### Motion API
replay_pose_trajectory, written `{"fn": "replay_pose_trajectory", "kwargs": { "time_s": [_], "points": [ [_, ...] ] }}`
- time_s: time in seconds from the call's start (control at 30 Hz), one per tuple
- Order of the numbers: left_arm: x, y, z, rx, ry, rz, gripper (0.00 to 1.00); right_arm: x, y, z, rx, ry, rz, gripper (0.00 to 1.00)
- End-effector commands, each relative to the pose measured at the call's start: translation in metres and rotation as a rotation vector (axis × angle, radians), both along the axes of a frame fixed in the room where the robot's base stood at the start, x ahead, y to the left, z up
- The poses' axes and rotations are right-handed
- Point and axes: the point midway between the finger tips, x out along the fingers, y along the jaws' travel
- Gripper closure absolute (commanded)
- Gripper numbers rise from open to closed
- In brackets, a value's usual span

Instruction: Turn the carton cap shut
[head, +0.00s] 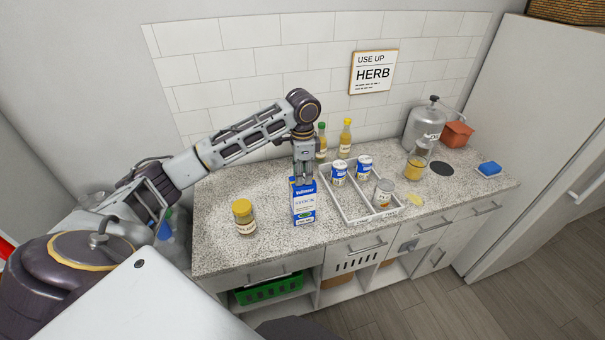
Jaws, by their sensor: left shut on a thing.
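My left gripper (303,178) points straight down at the top of the carton. It is shut on the carton's cap, which its fingers hide. How far the cap is turned cannot be seen. My right gripper is not in view.
A jar with a yellow lid (243,217) stands left of the carton. A white divided tray (352,213) with several cans is close on the right. Two bottles (345,138) stand behind.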

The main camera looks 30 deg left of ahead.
Motion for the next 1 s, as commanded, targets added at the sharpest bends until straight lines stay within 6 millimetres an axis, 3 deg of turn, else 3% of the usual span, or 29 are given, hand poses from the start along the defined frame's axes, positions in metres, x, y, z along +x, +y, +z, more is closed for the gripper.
{"fn": "replay_pose_trajectory", "kwargs": {
  "time_s": [0.43,1.0],
  "points": [
    [0.0003,0.0,0.0007,0.0,-0.001,-0.251,0.96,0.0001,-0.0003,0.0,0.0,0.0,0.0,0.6],
    [0.0004,0.0001,0.0008,0.0,-0.001,-0.292,0.96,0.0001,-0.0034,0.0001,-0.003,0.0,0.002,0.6]
  ]
}}
